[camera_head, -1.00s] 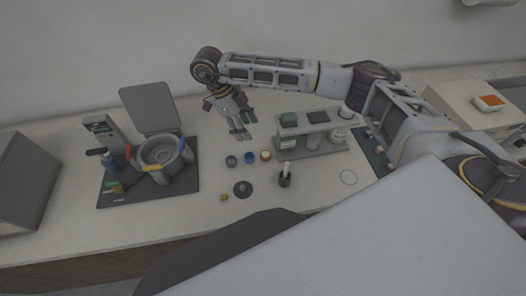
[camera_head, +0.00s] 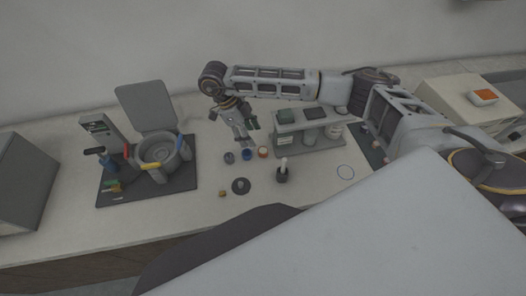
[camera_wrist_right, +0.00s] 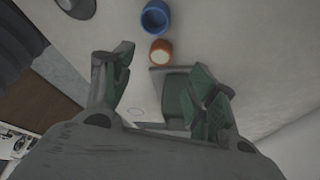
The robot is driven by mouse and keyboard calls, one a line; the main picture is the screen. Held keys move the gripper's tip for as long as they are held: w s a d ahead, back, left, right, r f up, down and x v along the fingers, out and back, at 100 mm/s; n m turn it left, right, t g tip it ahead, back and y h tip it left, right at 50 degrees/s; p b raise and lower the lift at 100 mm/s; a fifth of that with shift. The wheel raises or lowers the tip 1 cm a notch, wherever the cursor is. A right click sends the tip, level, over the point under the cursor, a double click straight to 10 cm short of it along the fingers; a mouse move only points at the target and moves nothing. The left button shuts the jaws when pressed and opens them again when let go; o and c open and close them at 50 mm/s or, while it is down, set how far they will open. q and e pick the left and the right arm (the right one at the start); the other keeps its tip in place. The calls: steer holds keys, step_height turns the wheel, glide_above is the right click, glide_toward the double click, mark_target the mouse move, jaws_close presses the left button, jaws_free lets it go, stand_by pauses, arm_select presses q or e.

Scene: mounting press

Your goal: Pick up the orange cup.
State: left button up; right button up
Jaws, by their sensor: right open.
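The orange cup (camera_head: 263,153) stands on the worktop at the right end of a short row, next to a blue cup (camera_head: 246,155) and a dark cup (camera_head: 229,157). My right gripper (camera_head: 246,141) is open and empty, pointing down just behind the row. In the right wrist view the orange cup (camera_wrist_right: 161,52) shows a pale inside and lies between and beyond the open fingertips (camera_wrist_right: 163,68), apart from them. The blue cup (camera_wrist_right: 157,17) is just past it. My left gripper is not seen.
A rack (camera_head: 308,133) with bottles stands right of the cups. A small dark holder (camera_head: 282,173) and a dark round piece (camera_head: 240,186) stand in front. The press (camera_head: 160,155) on its dark mat is at left. Bare worktop lies between the mat and cups.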

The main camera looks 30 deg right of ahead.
mark_target(262, 151)
steer(key=shift+x, duration=1.8)
steer(key=shift+f+p, duration=0.15)
steer(key=shift+p, duration=0.15)
steer(key=shift+p+x, duration=0.5)
steer(key=shift+x, duration=0.5)
steer(key=shift+p+x, duration=0.3)
steer(key=shift+x, duration=1.15)
steer(key=shift+d, duration=0.2)
steer(key=shift+c, duration=0.3)
steer(key=c, duration=1)
steer(key=shift+r, duration=0.25)
steer(key=shift+c, duration=0.2)
